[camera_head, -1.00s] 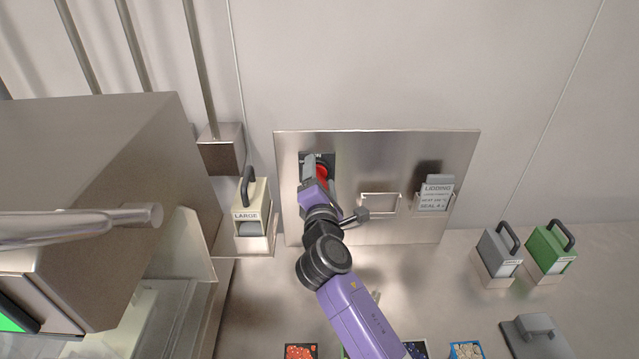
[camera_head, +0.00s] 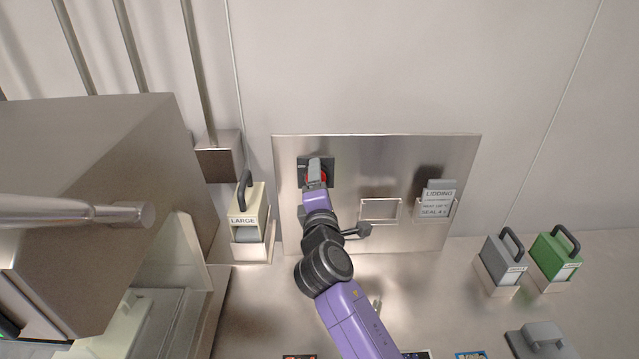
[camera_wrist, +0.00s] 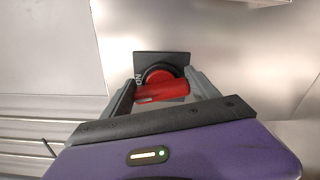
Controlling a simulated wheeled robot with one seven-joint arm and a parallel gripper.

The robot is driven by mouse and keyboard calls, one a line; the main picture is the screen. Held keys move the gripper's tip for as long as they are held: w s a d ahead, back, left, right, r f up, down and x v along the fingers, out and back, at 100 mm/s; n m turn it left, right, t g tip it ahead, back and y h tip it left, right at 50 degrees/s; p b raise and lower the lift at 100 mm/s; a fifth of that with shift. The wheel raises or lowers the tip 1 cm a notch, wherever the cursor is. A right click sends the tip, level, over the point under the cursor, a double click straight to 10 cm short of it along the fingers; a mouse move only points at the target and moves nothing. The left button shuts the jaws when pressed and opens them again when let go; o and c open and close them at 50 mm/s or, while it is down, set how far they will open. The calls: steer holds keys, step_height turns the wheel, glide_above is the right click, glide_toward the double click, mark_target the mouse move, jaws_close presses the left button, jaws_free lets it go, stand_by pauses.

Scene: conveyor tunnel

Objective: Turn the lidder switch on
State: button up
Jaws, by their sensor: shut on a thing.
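The lidder switch is a red rotary handle (camera_wrist: 162,90) on a black square plate (camera_wrist: 150,60). Part of an "ON" marking shows at the left of its dial in the wrist view. In the head view the black plate (camera_head: 303,165) sits at the upper left of a steel panel (camera_head: 375,150), and a little red (camera_head: 324,178) shows beside my fingers. My gripper (camera_head: 316,172) is at the switch. In the wrist view my gripper (camera_wrist: 162,92) has one grey finger on each side of the red handle, shut on it. The handle lies nearly level across that view.
The panel also carries an empty wire holder (camera_head: 380,211) and a lidding sign (camera_head: 437,203). A cream block labelled LARGE (camera_head: 245,208) stands left of the panel. Grey (camera_head: 500,262) and green (camera_head: 553,258) handled blocks stand at the right. A large steel machine (camera_head: 110,200) fills the left.

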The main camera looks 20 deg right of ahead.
steer(key=o, duration=1.4)
steer(key=shift+c, duration=0.2)
steer(key=v, duration=0.7)
steer(key=shift+s+b, duration=0.35)
steer(key=shift+s, duration=0.05)
